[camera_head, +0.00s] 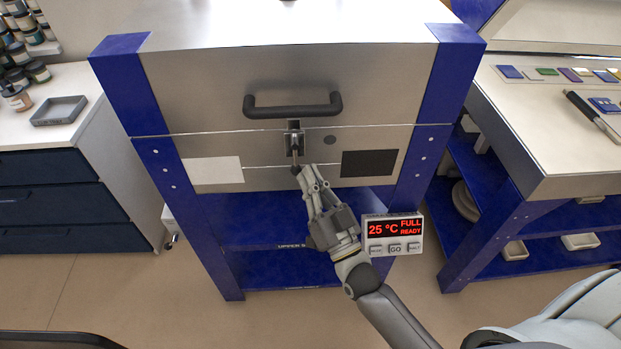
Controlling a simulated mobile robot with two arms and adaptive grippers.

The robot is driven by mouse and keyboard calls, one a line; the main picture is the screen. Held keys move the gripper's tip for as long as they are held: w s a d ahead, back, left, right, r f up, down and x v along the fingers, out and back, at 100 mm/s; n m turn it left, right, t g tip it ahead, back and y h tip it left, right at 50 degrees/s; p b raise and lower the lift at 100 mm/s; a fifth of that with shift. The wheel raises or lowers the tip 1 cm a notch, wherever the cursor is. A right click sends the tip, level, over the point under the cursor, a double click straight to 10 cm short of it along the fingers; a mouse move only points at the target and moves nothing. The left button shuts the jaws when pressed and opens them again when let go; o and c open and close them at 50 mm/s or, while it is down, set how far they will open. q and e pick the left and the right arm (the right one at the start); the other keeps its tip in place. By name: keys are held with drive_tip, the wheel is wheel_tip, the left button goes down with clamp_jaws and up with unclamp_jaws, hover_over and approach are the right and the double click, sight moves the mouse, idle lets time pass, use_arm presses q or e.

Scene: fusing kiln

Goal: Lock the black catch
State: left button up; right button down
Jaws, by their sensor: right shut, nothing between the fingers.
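The black catch (293,125) is on the front of the blue and silver kiln (230,90), at the seam just under the lid's dark handle (292,106). A small metal plate and lever hang below it; whether it is latched is too small to tell. The lid is down on the kiln body. My right gripper (297,170) is shut and empty, its fingertips at the lower end of the catch's lever. I cannot tell whether they touch it. My left gripper is not in view.
A control box (392,250) reading 25 °C, FULL, READY sits right of my right gripper. A workbench (540,140) with glass pieces stands at right. A white cabinet (85,125) with dark drawers and a grey tray (59,111) stands at left.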

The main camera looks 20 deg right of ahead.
drive_tip(key=b, duration=0.1)
drive_tip(key=w+f+t+b, duration=0.1)
drive_tip(key=b, duration=0.1)
drive_tip(key=shift+w+d+f+n+y, duration=0.1)
drive_tip(key=shift+w+n+y, duration=0.2)
drive_tip(key=shift+n, duration=0.1)
drive_tip(key=v, duration=0.8)
idle(0.5)
